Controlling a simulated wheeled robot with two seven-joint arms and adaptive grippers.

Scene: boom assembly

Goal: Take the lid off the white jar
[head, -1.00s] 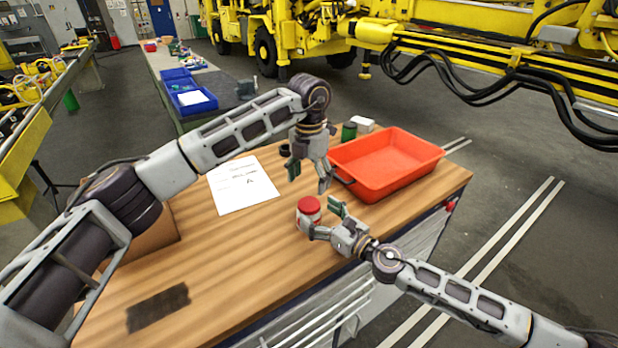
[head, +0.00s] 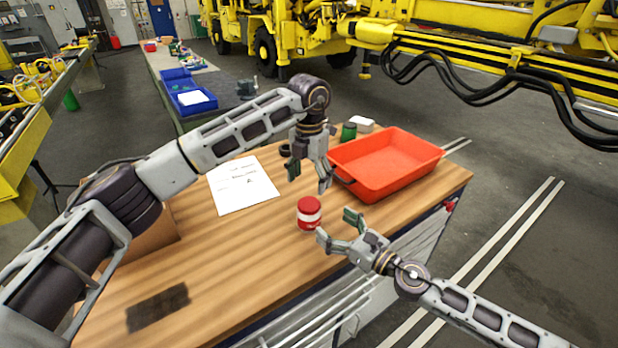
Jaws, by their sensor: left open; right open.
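The white jar (head: 309,222) stands upright on the wooden table, with its red lid (head: 309,205) on top. My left gripper (head: 309,178) is open and points down, above and behind the jar, apart from it. My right gripper (head: 337,227) is open and empty, just to the right of the jar. Its fingers point toward the jar with a small gap between them.
A red tray (head: 384,165) stands at the table's back right, close to my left gripper. A green-lidded jar (head: 348,132), a white block (head: 362,124) and a dark ring (head: 285,150) are behind. A paper sheet (head: 243,186) and dark patch (head: 158,308) lie left.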

